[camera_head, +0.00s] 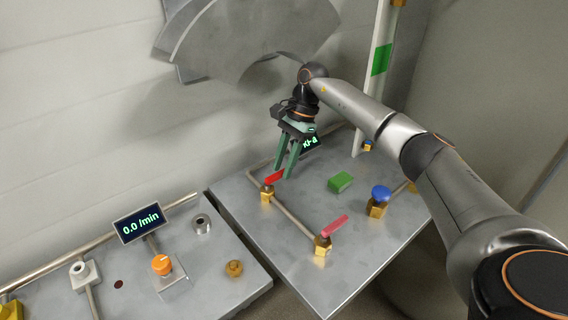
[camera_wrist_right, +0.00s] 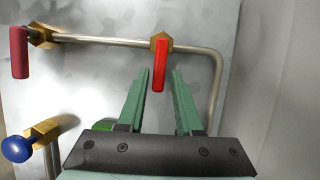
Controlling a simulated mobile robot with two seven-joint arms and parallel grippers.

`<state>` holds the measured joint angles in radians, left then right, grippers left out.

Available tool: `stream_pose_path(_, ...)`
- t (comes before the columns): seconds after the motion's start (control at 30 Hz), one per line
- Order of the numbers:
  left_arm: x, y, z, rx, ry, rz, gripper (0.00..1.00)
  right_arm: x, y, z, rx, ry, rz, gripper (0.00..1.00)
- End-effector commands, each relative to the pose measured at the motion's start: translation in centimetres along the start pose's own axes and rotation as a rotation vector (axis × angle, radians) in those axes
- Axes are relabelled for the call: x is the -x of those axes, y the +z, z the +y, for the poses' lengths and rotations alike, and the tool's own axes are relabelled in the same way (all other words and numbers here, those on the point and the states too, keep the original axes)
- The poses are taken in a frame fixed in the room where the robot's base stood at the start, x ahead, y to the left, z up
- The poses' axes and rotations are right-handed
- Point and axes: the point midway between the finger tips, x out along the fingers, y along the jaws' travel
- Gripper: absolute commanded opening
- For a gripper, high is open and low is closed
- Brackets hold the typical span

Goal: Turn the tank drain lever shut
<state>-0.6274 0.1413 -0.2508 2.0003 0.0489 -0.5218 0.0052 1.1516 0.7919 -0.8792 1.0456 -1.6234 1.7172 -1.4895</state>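A bright red lever (camera_head: 275,176) sits on a brass valve (camera_head: 267,193) at the left of the right-hand plate. In the right wrist view the red lever (camera_wrist_right: 160,66) points toward me, across the pipe it sits on. My right gripper (camera_head: 281,175) is open, its green fingers pointing down at this lever. In the wrist view the lever's near end shows between the two fingertips, with a gap on each side; I cannot tell the height between them. A second, darker red lever (camera_head: 334,225) is on another brass valve (camera_head: 322,244) nearer the front. No label marks either as the tank drain. My left gripper is not in view.
A green block (camera_head: 341,182) and a blue knob (camera_head: 381,193) stand right of the levers. A small display (camera_head: 311,141) is partly behind my gripper. The left plate holds a display reading 0.0 /min (camera_head: 139,223) and an orange knob (camera_head: 162,265). A white post (camera_head: 378,75) rises behind.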

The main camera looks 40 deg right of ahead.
Motion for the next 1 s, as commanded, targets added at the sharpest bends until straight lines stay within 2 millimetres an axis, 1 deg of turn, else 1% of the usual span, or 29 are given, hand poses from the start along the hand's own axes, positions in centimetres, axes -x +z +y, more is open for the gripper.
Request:
stream_pose_path(0.03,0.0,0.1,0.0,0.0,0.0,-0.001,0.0,0.0,0.0,0.0,0.0,0.0,0.0,0.41)
stream_pose_path(0.1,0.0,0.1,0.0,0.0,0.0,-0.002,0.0,0.0,0.0,0.0,-0.001,0.0,0.0,0.49)
stream_pose_path(0.13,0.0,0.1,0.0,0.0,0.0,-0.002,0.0,0.0,0.0,0.0,-0.001,0.001,0.0,0.5)
stream_pose_path(0.4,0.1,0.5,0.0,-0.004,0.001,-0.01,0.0,0.0,0.0,0.1,-0.006,0.0,-0.001,0.5)
stream_pose_path(0.53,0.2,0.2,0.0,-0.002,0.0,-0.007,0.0,0.0,0.0,0.3,-0.041,-0.014,0.0,0.5)
stream_pose_path(0.67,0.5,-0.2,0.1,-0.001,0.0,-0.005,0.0,0.0,0.0,0.9,-0.121,-0.046,0.001,0.5)
stream_pose_path(1.0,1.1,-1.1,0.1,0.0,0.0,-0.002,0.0,-0.2,0.5,2.4,-0.402,-0.163,0.002,0.5)
